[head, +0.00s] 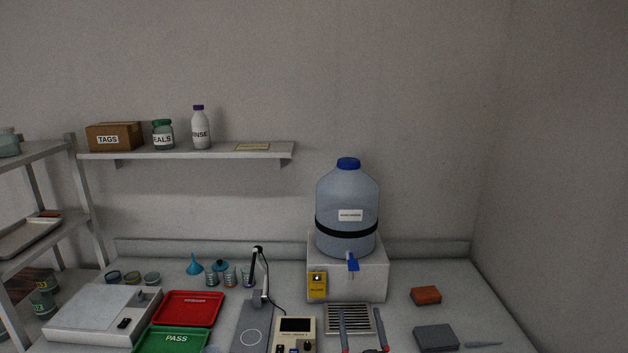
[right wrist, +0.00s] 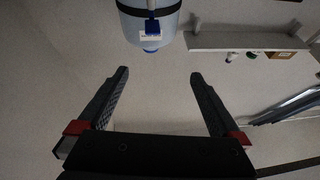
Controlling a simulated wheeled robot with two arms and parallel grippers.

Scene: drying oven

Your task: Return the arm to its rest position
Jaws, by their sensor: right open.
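My right gripper (head: 359,310) shows at the bottom of the head view, its two dark fingers apart over the bench in front of the vent grille (head: 362,317). In the right wrist view the fingers (right wrist: 159,73) are spread wide with nothing between them. That view appears upside down. My left gripper is in neither view. No oven is recognisable in these frames.
A blue-capped water carboy (head: 347,200) stands on a white block (head: 375,277) behind my right gripper. A meter box (head: 295,337) is at left. A red tray (head: 188,309) and green tray (head: 170,342) lie left.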

